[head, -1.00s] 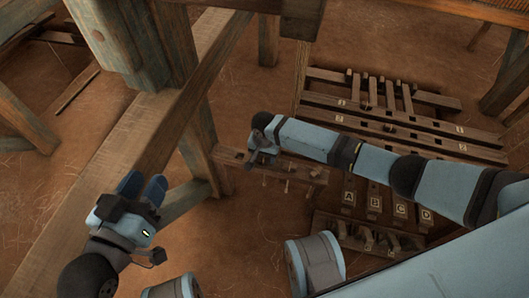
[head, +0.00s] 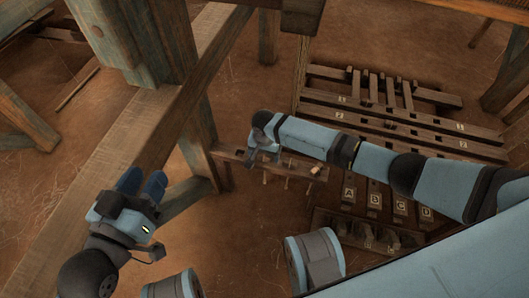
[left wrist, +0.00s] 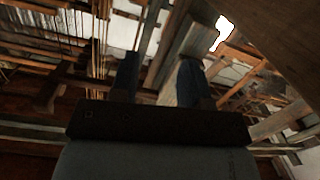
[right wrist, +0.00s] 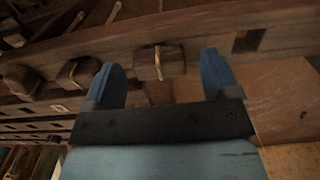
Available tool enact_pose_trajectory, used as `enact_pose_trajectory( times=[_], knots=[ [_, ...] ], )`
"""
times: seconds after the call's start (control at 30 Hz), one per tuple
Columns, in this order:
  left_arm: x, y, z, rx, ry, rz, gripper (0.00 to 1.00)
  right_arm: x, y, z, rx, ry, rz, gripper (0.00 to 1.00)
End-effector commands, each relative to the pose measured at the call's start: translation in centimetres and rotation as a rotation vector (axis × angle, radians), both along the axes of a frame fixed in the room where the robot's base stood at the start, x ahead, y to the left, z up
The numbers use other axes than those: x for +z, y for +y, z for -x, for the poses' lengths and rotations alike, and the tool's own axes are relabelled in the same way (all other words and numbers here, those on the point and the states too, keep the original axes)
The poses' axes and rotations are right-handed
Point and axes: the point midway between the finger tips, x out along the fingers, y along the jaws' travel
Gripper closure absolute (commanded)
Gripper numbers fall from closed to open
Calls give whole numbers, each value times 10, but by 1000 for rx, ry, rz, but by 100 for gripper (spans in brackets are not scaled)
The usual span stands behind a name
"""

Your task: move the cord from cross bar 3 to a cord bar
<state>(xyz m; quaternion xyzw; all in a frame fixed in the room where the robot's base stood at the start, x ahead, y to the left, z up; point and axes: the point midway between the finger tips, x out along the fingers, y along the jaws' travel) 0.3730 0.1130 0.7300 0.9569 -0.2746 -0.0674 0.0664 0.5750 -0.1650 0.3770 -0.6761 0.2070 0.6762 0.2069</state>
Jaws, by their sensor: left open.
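My right gripper (head: 252,160) is at the left end of a low wooden bar with pegs (head: 290,168). In the right wrist view my right gripper (right wrist: 161,72) is open, its blue fingers well apart. A dark wooden block with a light cord loop (right wrist: 160,62) shows between and beyond the fingers, and I cannot tell whether they touch it. More blocks with light cord (right wrist: 75,72) show to the left on the beam. My left gripper (head: 142,182) is open and empty beside the big timber beam. I cannot tell which piece is cross bar 3.
Lettered pedals (head: 374,200) A to D lie right of the pegged bar, with a dark pegged block (head: 365,233) below. A slatted frame (head: 400,125) with labelled bars stands behind my right arm. A thick post and beam (head: 125,145) stand near my left arm.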

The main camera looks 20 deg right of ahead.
Motion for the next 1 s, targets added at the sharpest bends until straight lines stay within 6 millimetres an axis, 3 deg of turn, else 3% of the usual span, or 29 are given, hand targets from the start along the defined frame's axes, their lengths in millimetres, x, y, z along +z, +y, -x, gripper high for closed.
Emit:
enact_pose_trajectory(
  times=[0.27,0.7,1.0],
  knots=[
    [9,0,0,1,-1,6,57,14,0,0,0,-1,-1,18],
    [70,3,5,63,-136,130,57,110,0,0,0,-1,-2,18],
    [88,5,6,79,-201,159,57,138,0,0,0,0,0,18]
  ],
)
